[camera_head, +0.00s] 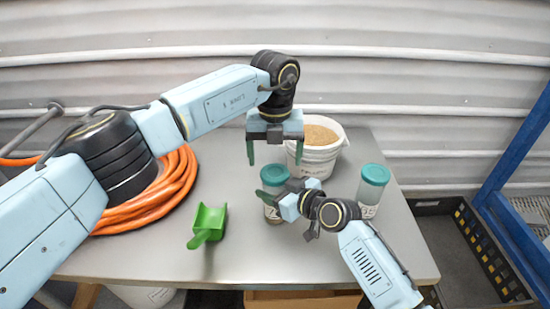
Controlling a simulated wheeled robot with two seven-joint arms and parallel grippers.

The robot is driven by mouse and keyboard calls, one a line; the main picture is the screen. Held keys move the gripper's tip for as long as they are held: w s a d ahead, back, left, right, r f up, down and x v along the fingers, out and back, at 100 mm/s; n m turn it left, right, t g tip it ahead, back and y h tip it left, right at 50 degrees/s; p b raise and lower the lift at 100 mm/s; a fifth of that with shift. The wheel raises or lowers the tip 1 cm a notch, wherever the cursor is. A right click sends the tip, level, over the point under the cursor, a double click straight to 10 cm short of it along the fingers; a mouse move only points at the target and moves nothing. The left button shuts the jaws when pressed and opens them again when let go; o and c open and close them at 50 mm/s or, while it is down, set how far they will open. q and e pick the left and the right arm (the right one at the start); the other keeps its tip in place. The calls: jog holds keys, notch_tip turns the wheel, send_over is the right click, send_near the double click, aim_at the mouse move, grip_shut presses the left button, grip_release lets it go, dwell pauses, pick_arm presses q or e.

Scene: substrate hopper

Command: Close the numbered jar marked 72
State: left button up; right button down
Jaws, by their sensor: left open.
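Two clear jars with teal lids stand on the grey table. One jar (274,216) is near the middle, partly hidden by my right gripper. The other jar (368,199) stands upright at the right, with its lid (375,174) on top. It has a label whose number I cannot read surely; no readable number shows on the middle jar. My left gripper (275,158) is open and empty, pointing down above and behind the middle jar. My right gripper (268,197) is at the middle jar, just below its lid (274,175); whether its fingers grip it is hidden.
A white bucket (318,162) of tan grain stands behind the jars. A green scoop (208,224) lies at the left front, with bare table (245,255) around it. A coiled orange hose (178,185) lies at the left. A blue frame (515,150) stands beyond the right edge.

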aim_at(275, 172)
pick_arm(q)
jog(key=shift+c, duration=1.1)
notch_tip(275, 172, up, 4)
jog(key=shift+f, duration=0.25)
jog(key=shift+c, duration=0.3)
jog(key=shift+f, duration=4.05)
jog(key=c, duration=0.6)
jog(key=o, duration=0.9)
